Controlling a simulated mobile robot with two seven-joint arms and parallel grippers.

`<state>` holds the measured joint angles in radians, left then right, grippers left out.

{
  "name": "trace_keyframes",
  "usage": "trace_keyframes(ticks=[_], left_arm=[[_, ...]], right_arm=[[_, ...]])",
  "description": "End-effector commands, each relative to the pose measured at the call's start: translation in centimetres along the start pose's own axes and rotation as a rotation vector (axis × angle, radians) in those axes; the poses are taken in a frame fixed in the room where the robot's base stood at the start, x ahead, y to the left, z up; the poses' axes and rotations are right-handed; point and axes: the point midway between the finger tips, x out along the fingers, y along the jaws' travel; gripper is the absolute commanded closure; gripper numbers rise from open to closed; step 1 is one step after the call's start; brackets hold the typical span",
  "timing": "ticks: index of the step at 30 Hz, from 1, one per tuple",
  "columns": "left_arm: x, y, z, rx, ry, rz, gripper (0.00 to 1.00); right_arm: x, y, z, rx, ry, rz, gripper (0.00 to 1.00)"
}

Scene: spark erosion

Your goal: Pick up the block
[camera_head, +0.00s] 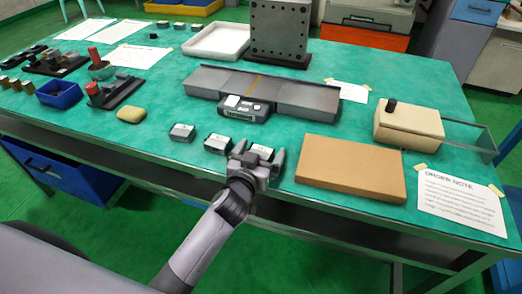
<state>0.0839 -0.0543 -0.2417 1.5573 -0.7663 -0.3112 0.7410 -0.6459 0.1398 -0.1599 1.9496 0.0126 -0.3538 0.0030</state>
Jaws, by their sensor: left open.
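Three small grey blocks with pale tops lie in a row near the front edge of the green table: a left block (182,132), a middle block (217,144) and a right block (263,151). My left gripper (258,158) is open at the right block, with its fingers close to the block's near side and partly hiding it. I cannot tell whether the fingers touch it. The middle block is just left of the gripper. My right gripper is not in view.
A flat brown cardboard box (350,167) lies right of the gripper. Behind the blocks is a long grey fixture (300,93) with a small device (243,108). A beige block-like case (408,125) and an order note (460,202) are at the right. A yellow sponge-like pad (131,115) lies left.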

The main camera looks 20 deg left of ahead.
Motion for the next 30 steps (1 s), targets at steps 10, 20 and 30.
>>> trace_keyframes(ticks=[10,20,30], left_arm=[[0.0,0.0,0.0,0.000,0.000,0.001,0.72],[0.0,0.1,-0.5,-0.001,0.006,0.002,0.84],[-0.6,0.0,-5.0,0.000,0.013,0.001,0.85]], right_arm=[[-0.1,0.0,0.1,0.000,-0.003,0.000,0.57],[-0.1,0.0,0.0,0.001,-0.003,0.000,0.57],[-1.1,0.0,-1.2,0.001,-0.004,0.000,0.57]])
